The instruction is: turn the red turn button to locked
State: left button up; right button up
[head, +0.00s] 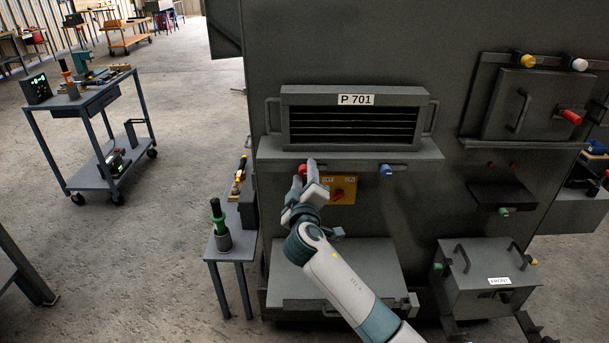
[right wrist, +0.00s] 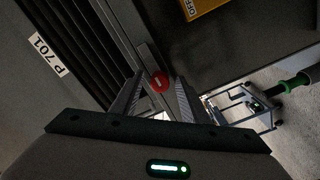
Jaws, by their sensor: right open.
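The red turn button (head: 302,170) is on the front edge of the ledge (head: 410,152) below the P 701 vent unit (head: 355,118). It is partly hidden by my right gripper in the head view. In the right wrist view the red turn button (right wrist: 159,81) shows as a round red face with a pale bar. My right gripper (head: 304,176) is open in front of the button. In the right wrist view, its fingers (right wrist: 159,92) stand to either side of the button; whether they touch it I cannot tell. My left gripper is not in view.
A blue button (head: 386,170) is farther right on the same ledge. A yellow plate (head: 346,188) with a red knob is just below. A red handle (head: 571,116) is on the upper right panel. A small bench (head: 233,252) with a green-handled tool stands at the left.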

grip_shut()
